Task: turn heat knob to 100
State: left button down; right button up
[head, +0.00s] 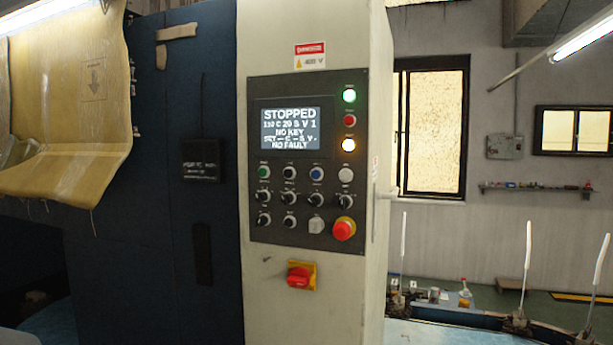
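A dark control panel (307,160) is on the front of a cream cabinet. Its lower half has several small black knobs, including an upper one (289,172), a middle-row left one (263,196), a middle-row right one (345,199) and a lower left one (263,219). The labels are too small to read, so I cannot tell which is the heat knob or its setting. The display (290,129) reads STOPPED, what looks like 110 C 20 S V 1, NO KEY, a set line with dashes, and NO FAULT. Neither gripper is in view.
A red emergency button (344,229) sits at the panel's lower right, near the knobs. A red rotary switch (299,275) on a yellow plate is below. A yellowish sheet (75,85) hangs at left.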

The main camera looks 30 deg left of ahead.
aim_at(286, 198)
jog(key=k+j+u, duration=0.1)
jog(key=u, duration=0.35)
jog(key=k+j+u, duration=0.25)
jog(key=u, duration=0.2)
